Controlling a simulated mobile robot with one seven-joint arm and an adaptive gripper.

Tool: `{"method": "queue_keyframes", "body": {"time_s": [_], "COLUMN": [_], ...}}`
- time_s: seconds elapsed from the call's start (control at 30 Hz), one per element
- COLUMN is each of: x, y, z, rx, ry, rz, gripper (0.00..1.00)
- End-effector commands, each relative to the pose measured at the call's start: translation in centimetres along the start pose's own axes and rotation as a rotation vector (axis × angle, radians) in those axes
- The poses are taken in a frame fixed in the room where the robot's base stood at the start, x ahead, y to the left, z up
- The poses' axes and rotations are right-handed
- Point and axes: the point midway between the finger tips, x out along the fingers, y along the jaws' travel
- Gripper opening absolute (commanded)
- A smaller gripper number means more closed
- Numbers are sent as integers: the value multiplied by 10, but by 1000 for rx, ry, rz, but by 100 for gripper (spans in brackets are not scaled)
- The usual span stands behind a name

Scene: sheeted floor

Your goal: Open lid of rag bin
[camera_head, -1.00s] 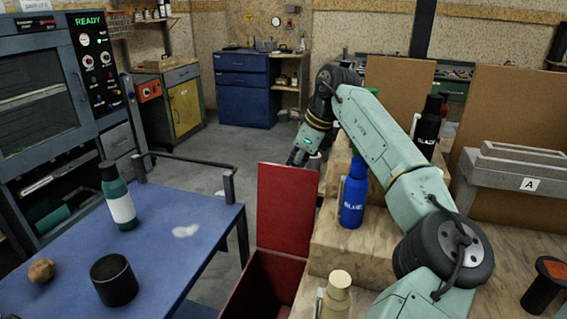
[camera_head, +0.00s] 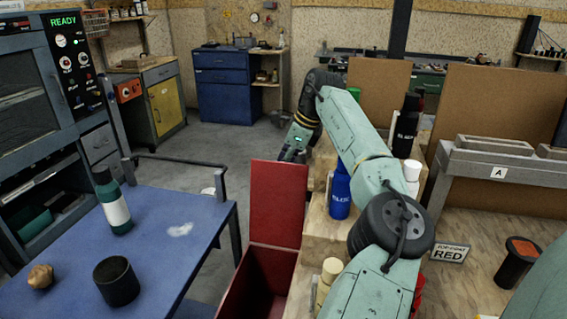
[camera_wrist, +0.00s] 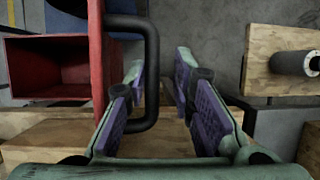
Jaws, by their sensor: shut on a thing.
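The rag bin is a red box (camera_head: 232,292) beside the blue table, and its mouth is uncovered. Its red lid (camera_head: 277,203) stands upright at the far side of the mouth. In the wrist view the red box (camera_wrist: 45,68) is at left, with the lid (camera_wrist: 96,50) seen edge-on. A black handle (camera_wrist: 152,60) sticks out from the lid's outer face. My gripper (camera_wrist: 160,76) is shut on this handle, with a finger on either side of its bar. In the head view my gripper (camera_head: 291,156) is behind the lid's top edge, its fingertips mostly hidden.
The blue table (camera_head: 160,245) at left holds a green-white bottle (camera_head: 112,202), a black cup (camera_head: 116,281) and a brown lump (camera_head: 40,277). A wooden bench (camera_head: 325,225) with a blue bottle (camera_head: 340,192) borders the bin at right. Floor (camera_head: 215,150) behind the lid is clear.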

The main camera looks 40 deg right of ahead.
Motion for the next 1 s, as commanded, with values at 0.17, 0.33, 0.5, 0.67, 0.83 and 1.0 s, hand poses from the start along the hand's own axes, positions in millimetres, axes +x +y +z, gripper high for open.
{"method": "queue_keyframes", "body": {"time_s": [0.17, 0.33, 0.5, 0.67, 0.83, 1.0], "x": [3, 1, -8, -37, -74, -102], "y": [-4, -4, -4, -4, -4, -3], "z": [-4, -4, -3, -2, -1, -1], "rx": [9, 8, 8, 7, 7, 7], "ry": [3, 2, 1, 0, 1, 1], "rz": [-13, -14, -15, -19, -18, -14], "gripper": [25, 31, 31, 31, 31, 31]}}
